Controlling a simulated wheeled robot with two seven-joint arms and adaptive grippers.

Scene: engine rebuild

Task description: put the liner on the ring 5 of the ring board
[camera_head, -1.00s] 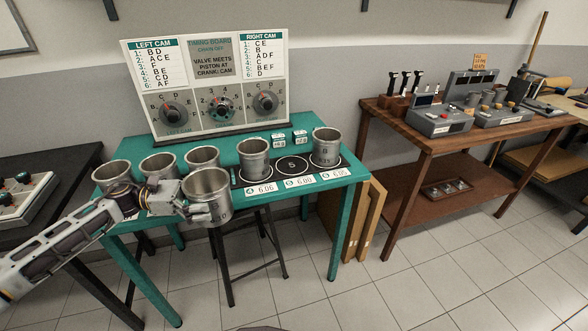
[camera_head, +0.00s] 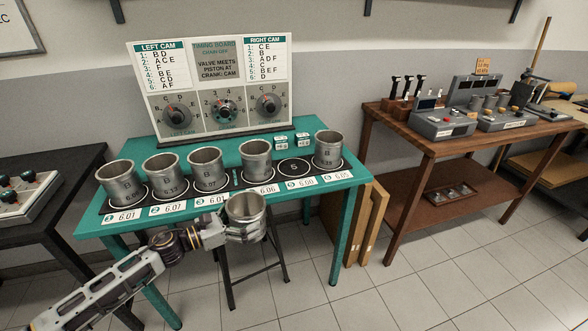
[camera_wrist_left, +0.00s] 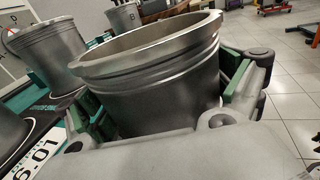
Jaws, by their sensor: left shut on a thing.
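My left gripper (camera_head: 243,231) is shut on a grey metal liner (camera_head: 245,208) and holds it upright in front of the green table's front edge, below the 6.06 tag. In the left wrist view the held liner (camera_wrist_left: 150,80) sits between the green finger pads. Ring 5 (camera_head: 294,168) of the ring board is an empty dark ring marked 5, between two standing liners. The other rings in view hold liners, such as the one left of ring 5 (camera_head: 256,160) and the one at the right end (camera_head: 328,149). My right gripper is not seen.
The green table (camera_head: 230,143) carries the timing board (camera_head: 211,85) at its back and two small labelled boxes (camera_head: 291,141) behind ring 5. A stool (camera_head: 258,270) stands under the table front. A brown workbench (camera_head: 420,135) is to the right.

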